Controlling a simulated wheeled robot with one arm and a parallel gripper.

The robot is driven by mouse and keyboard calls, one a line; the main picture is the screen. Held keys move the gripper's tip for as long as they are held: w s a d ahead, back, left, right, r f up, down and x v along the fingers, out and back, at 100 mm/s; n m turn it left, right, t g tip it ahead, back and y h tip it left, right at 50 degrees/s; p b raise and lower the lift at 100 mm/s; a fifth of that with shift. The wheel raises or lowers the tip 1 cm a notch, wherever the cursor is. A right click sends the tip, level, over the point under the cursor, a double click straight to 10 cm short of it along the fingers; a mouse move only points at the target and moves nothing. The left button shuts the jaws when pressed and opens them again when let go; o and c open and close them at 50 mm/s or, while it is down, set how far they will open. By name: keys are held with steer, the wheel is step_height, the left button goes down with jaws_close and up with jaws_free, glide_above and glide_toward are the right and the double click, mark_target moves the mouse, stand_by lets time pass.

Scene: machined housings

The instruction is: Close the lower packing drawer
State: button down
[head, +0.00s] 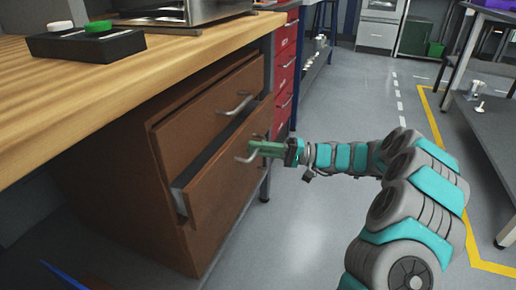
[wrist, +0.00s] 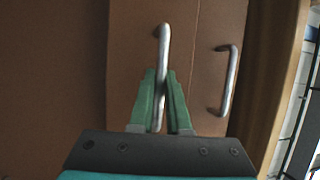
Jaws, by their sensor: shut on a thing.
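The lower packing drawer (head: 222,183) is a brown wooden drawer front under the workbench. It stands partly open, with a dark gap along its top and its grey side showing. My gripper (head: 252,150) is at the drawer's bar handle (head: 240,158). In the wrist view the green fingers (wrist: 162,97) are shut around the silver lower handle (wrist: 163,42), one on each side. The upper drawer (head: 210,112) is above, with its own handle (head: 235,106), which also shows at the right in the wrist view (wrist: 230,80).
The wooden worktop (head: 130,75) overhangs the drawers and carries a black box (head: 87,43) with a green and a white button. A red drawer cabinet (head: 284,75) stands behind. The grey floor (head: 310,225) in front is open; a grey table (head: 485,130) is at right.

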mark_target(245, 145)
steer(key=shift+a, duration=0.1)
steer(key=shift+w+a, duration=0.25)
steer(key=shift+a, duration=0.4)
steer(key=shift+w+a, duration=0.3)
steer(key=shift+a, duration=0.35)
steer(key=shift+w+a, duration=0.25)
steer(key=shift+a, duration=0.4)
steer(key=c, duration=0.9)
jaws_free()
steer(key=shift+a, duration=0.15)
steer(key=d, duration=0.2)
steer(key=d+f, duration=0.1)
steer(key=d, duration=0.4)
steer(key=shift+w+d+f, duration=0.2)
steer(key=shift+d, duration=0.2)
